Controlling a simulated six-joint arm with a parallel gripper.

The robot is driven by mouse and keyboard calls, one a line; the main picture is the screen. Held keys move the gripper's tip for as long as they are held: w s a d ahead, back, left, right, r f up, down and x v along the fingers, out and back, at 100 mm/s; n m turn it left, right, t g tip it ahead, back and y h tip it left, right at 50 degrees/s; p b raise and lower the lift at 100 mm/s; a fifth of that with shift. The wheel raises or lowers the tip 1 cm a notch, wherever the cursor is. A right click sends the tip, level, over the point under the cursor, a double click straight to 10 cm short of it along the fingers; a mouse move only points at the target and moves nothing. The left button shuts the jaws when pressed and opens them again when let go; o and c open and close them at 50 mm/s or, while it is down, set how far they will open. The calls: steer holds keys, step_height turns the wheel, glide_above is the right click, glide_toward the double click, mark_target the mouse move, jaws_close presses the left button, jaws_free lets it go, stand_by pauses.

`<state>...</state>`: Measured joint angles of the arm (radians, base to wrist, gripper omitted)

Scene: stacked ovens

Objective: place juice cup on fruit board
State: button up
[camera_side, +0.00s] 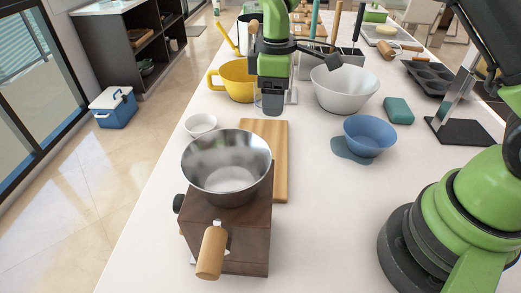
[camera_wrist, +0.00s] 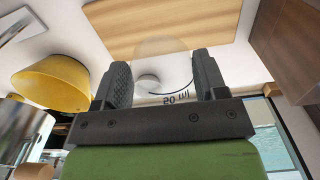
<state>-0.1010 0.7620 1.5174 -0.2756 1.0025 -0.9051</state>
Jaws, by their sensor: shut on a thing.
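The juice cup is a clear, see-through cup with dark "50 ml" lettering, seen between my fingers in the wrist view (camera_wrist: 160,72). My gripper (camera_wrist: 158,88) is shut on it, one finger on each side. In the side view my gripper (camera_side: 272,106) points down past the far end of the board, and the cup shows only faintly around it. The fruit board is a plain wooden board (camera_side: 279,160) lying on the counter; its near part is hidden by a metal bowl and brown box. A wooden surface, apparently this board (camera_wrist: 190,25), fills the wrist view's top.
A yellow mug (camera_side: 234,80) is left of my gripper and a large white bowl (camera_side: 345,90) right of it. A small white bowl (camera_side: 200,124) and a metal bowl (camera_side: 226,165) on a brown box (camera_side: 240,235) flank the board. A blue bowl (camera_side: 370,135) stands right.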

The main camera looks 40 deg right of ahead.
mark_target(263, 139)
steer(key=shift+w+a+f, duration=0.6)
steer(key=shift+a+f, duration=0.1)
steer(key=shift+a, duration=0.05)
step_height(263, 139, down, 6)
steer(key=shift+r, duration=0.2)
steer(key=shift+f, duration=2)
steer(key=shift+f, duration=0.1)
steer(key=shift+f, duration=0.1)
steer(key=o, duration=0.9)
